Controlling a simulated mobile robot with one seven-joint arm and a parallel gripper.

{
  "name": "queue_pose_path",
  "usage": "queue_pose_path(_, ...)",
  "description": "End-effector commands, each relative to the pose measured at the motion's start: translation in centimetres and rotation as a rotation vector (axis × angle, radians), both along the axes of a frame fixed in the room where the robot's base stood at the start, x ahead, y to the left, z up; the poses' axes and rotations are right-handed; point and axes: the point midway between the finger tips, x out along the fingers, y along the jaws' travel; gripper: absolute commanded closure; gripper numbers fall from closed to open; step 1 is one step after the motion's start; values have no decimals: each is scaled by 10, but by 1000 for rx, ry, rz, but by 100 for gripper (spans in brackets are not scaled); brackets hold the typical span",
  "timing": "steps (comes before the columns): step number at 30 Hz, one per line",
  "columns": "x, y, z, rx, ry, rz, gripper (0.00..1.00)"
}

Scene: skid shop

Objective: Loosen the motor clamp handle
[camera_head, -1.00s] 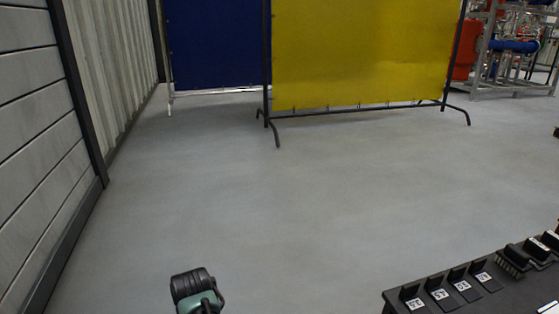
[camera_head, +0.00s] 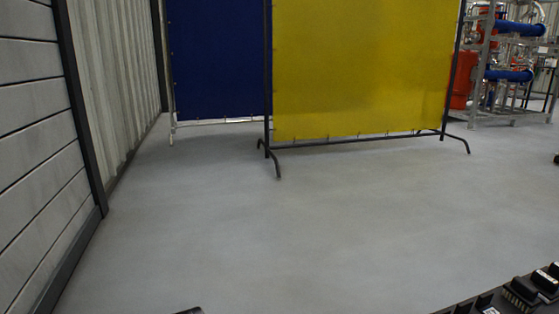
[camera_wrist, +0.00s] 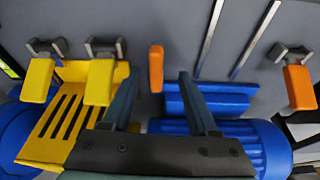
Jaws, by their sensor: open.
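In the wrist view, a blue motor (camera_wrist: 235,138) lies beneath and to the right of my gripper (camera_wrist: 158,82). An orange handle (camera_wrist: 156,68) appears end-on between my open fingertips, apart from both. A second orange handle (camera_wrist: 299,87) on a grey clamp stands at the right. Two yellow handles (camera_wrist: 38,80) and (camera_wrist: 100,82) on grey clamps stand at the left, over a slotted yellow guard (camera_wrist: 62,120). I cannot tell for certain which orange handle the task names. My fingers and gripper body hide part of the guard and motor. The head view shows none of these.
Two pale rails (camera_wrist: 212,38) run across the grey plate (camera_wrist: 140,25) beyond the motor. In the head view, a dark bench with parts (camera_head: 520,292) is at the lower right, and a yellow screen (camera_head: 365,70) stands behind open floor (camera_head: 270,230).

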Motion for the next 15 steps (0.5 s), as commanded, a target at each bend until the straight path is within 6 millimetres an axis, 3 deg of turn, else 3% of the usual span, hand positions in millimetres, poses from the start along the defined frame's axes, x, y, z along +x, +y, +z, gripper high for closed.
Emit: queue_pose_path(15,2,-1,59,0,-4,-1,40)
